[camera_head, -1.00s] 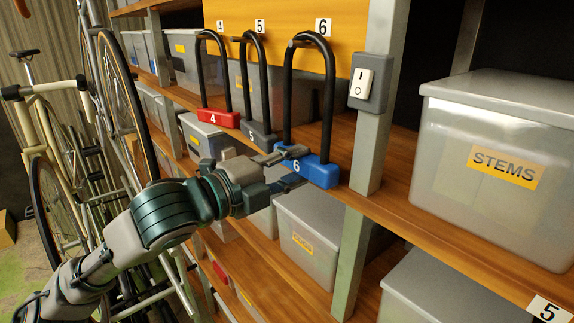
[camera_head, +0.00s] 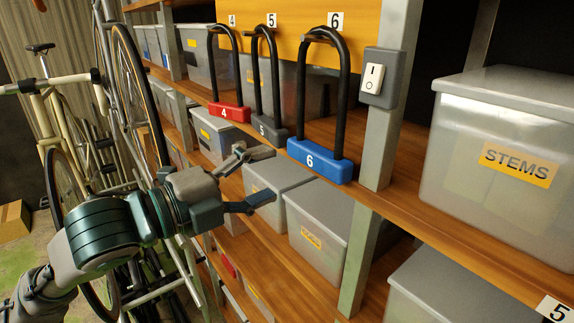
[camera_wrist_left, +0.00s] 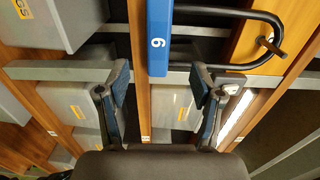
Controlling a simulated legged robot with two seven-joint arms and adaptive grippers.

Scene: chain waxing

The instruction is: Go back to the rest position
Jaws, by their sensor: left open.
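My left gripper (camera_head: 262,178) is open and empty in the head view, in front of the shelf and to the lower left of the blue lock numbered 6 (camera_head: 320,162). A gap shows between the gripper and that lock. In the left wrist view the two fingers (camera_wrist_left: 160,95) are spread apart, with nothing between them, and the blue lock (camera_wrist_left: 159,40) is beyond them. The lock hangs upright by its black shackle in the head view. My right gripper is in neither view.
Red lock 4 (camera_head: 230,112) and grey lock 5 (camera_head: 270,128) hang left of lock 6. A switch (camera_head: 375,79) is on the post. The STEMS bin (camera_head: 500,150) stands right. Bicycles (camera_head: 70,150) stand left, close to my arm.

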